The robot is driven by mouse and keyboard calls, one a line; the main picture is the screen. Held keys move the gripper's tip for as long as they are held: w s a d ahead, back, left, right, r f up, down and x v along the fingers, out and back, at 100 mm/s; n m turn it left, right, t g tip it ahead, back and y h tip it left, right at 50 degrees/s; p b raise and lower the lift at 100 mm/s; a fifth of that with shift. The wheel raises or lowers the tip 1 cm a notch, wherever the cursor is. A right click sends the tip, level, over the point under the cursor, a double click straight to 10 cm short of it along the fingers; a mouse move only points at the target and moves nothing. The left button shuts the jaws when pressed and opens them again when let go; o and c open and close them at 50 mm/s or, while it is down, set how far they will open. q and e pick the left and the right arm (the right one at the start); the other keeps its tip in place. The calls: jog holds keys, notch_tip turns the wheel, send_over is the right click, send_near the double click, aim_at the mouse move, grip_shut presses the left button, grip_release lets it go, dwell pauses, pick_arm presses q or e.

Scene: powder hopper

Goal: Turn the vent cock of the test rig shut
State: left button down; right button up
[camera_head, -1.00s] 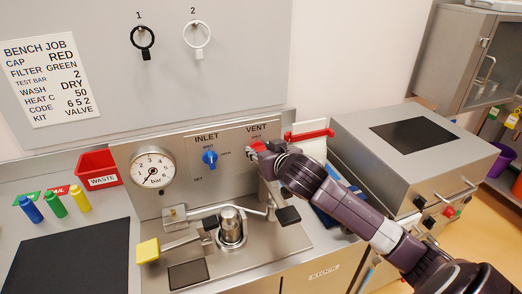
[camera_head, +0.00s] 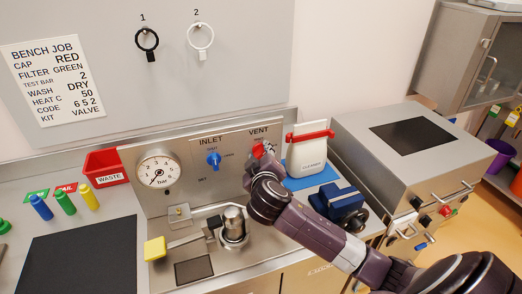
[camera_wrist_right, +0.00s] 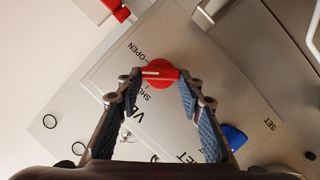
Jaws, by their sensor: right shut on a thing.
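The vent cock is a red knob (camera_head: 258,151) under the VENT label on the rig's steel panel (camera_head: 232,160). In the right wrist view the red knob (camera_wrist_right: 160,74) sits between the fingertips, and its white mark points left, between the words OPEN and SHUT. My right gripper (camera_wrist_right: 163,78) is shut on this knob, one finger on each side. In the head view my right gripper (camera_head: 260,157) reaches the knob from below right and partly hides it. My left gripper is not in view.
The blue inlet knob (camera_head: 213,160) is close on the left of the vent cock. A pressure gauge (camera_head: 159,171) is further left. A white pouch with a red clip (camera_head: 308,153) stands just right of the panel. A metal cylinder (camera_head: 234,222) stands below on the rig.

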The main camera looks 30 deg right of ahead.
jog(key=shift+a+f+n+h, duration=0.2)
jog(key=shift+n+h, duration=0.2)
jog(key=shift+n, duration=0.3)
jog(key=shift+f+n+t+h, duration=0.25)
jog(key=shift+n+h, duration=0.35)
jog(key=shift+n, duration=0.5)
jog(key=n+b, duration=0.1)
jog(key=n, duration=0.1)
jog(key=n+t+h+b, duration=0.1)
jog(key=n, duration=0.1)
jog(key=shift+a+f, duration=0.1)
jog(key=shift+f, duration=0.1)
jog(key=shift+h, duration=0.3)
jog(key=o, duration=1.2)
jog(key=shift+c, duration=0.2)
